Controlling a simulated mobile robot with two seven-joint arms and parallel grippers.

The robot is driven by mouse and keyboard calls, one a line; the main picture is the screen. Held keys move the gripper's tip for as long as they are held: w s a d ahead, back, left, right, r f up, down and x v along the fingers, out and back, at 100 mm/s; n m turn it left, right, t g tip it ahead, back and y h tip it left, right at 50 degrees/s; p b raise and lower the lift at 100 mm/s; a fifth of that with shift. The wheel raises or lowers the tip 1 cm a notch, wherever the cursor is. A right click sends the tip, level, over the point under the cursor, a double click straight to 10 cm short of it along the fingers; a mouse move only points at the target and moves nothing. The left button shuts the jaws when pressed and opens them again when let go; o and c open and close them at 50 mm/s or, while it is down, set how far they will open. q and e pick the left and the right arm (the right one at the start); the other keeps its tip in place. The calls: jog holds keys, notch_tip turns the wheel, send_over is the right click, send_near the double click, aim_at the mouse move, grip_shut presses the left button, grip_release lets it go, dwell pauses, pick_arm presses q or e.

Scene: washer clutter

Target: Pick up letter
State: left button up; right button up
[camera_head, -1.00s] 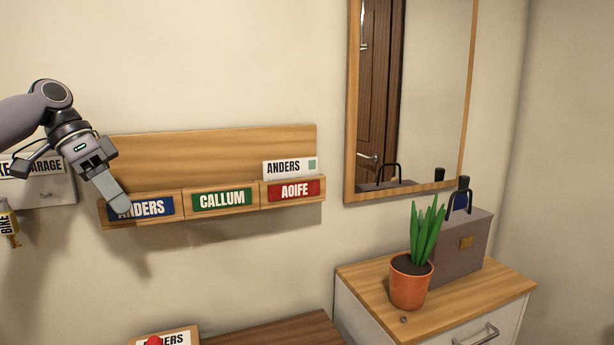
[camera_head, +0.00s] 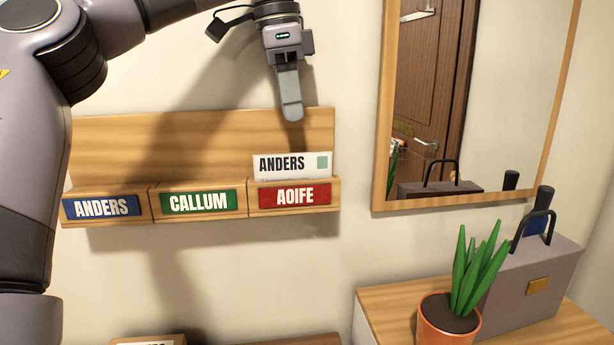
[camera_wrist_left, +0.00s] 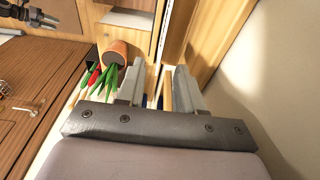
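The letter (camera_head: 279,166), a white envelope marked ANDERS with a pale green stamp, stands upright in the red AOIFE slot of the wall rack (camera_head: 110,150). Its lower part is hidden behind the slot front. My left gripper (camera_head: 291,112) points down just above the letter, apart from it. In the head view its fingers overlap. In the left wrist view, the left gripper's fingers (camera_wrist_left: 158,80) are apart, with thin pale and blue edges showing between them; I cannot tell whether these are the letter. A dark gripper-like part at that view's top left may be my right gripper.
The blue ANDERS slot (camera_head: 102,206) and green CALLUM slot (camera_head: 199,201) show no letters. A framed mirror (camera_head: 381,150) hangs right of the rack. Below it, a cabinet holds a potted plant (camera_head: 447,325) and a grey-brown bag (camera_head: 545,270).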

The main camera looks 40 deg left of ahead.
pick_arm(q)
jog(key=f, duration=0.5)
jog(key=shift+a+f, duration=0.2)
jog(key=shift+f, duration=0.1)
jog(key=shift+d+f, duration=0.1)
jog(key=shift+f, duration=0.45)
grip_shut()
